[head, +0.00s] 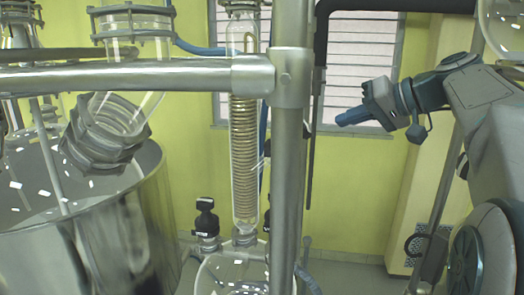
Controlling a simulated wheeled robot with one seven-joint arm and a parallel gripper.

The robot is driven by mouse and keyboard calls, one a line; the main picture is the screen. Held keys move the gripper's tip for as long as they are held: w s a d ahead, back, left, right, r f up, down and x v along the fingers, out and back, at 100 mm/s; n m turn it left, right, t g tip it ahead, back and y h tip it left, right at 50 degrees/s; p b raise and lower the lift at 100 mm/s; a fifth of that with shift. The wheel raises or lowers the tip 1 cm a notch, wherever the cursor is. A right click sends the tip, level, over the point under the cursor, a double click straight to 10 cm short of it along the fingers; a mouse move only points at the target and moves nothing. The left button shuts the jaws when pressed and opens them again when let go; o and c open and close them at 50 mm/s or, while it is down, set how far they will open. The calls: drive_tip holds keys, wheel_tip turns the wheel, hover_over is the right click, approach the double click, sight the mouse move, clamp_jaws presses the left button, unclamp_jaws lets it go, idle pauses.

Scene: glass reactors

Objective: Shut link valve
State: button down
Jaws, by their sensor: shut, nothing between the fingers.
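A valve with a black handle (206,218) stands upright at lower centre-left, on a glass fitting beside the foot of the coiled glass condenser (244,160). I cannot tell for certain whether it is the link valve, or whether it is open or shut. My gripper (343,119) is at upper right, its blue fingers shut, empty and pointing left. It is apart from the valve, higher and to the right, with a steel post between them in the picture.
A vertical steel post (289,170) and a horizontal steel bar (130,76) cross the view. A shiny metal vessel (120,235) fills the lower left. A round glass vessel (232,275) is below the condenser. Open space lies right of the post, before the yellow wall (350,200).

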drive_tip(key=w+a+f+b, duration=0.1)
drive_tip(key=a+f+b, duration=0.3)
drive_tip(key=shift+a+f, duration=0.35)
drive_tip(key=shift+a, duration=0.05)
drive_tip(key=shift+w+a+r, duration=0.1)
drive_tip(key=shift+w+r, duration=0.05)
drive_tip(key=shift+r, duration=0.05)
idle(0.7)
drive_tip(key=shift+a+r, duration=0.15)
drive_tip(key=shift+a, duration=0.05)
drive_tip(key=shift+s+a+r+b, duration=0.4)
drive_tip(key=shift+s+a+r, duration=0.15)
drive_tip(key=shift+a+r, duration=0.15)
idle(0.3)
drive_tip(key=shift+a+r, duration=0.1)
drive_tip(key=shift+a, duration=0.05)
idle(0.4)
drive_tip(key=shift+s, duration=0.2)
